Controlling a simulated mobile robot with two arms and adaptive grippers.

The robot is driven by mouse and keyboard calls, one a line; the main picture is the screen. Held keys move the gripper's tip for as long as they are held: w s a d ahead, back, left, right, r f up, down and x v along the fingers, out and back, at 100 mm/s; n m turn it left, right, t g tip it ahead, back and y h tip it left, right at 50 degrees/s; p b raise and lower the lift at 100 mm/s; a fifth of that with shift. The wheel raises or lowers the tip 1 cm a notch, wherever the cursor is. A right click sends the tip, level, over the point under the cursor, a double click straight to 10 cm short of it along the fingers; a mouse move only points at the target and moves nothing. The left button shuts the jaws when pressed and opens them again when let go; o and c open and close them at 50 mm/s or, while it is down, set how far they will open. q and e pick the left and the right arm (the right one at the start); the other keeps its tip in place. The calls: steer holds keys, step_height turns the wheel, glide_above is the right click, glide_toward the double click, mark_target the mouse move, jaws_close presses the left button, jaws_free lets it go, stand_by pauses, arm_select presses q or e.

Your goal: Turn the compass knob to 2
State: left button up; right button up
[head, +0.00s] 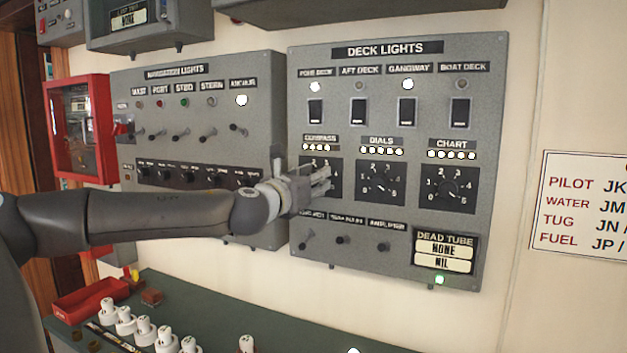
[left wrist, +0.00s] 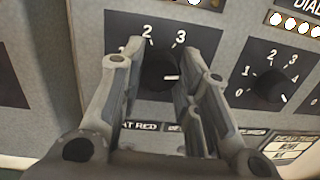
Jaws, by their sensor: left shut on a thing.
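The compass knob (left wrist: 160,72) is a round black knob on a black dial (head: 322,163) under the COMPASS label (head: 320,138) on the deck lights panel. My left gripper (head: 322,181) reaches it from the left and hides most of the dial in the head view. In the left wrist view my left gripper (left wrist: 168,68) has one finger on each side of the knob and is shut on it. The knob's white pointer mark points right. My right gripper is not in view.
The dials knob (head: 381,181) and chart knob (head: 448,185) sit to the right. Switches (head: 343,240) are close below the gripper. The navigation lights panel (head: 200,110) lies left, behind my arm. A green desk (head: 250,330) with white pieces is below.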

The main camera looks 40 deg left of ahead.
arm_select(q)
steer(key=n+b, duration=0.1)
steer(key=n, duration=0.6)
steer(key=n+y, duration=0.1)
steer(key=n, duration=0.6)
steer(key=n+b, duration=0.1)
steer(key=n, duration=0.7)
steer(key=shift+f+g+y+b, duration=0.3)
steer(key=shift+g+y+b, duration=0.05)
steer(key=shift+g+y, duration=0.05)
steer(key=o, duration=1)
steer(key=shift+s+r, duration=0.1)
steer(key=v, duration=1.2)
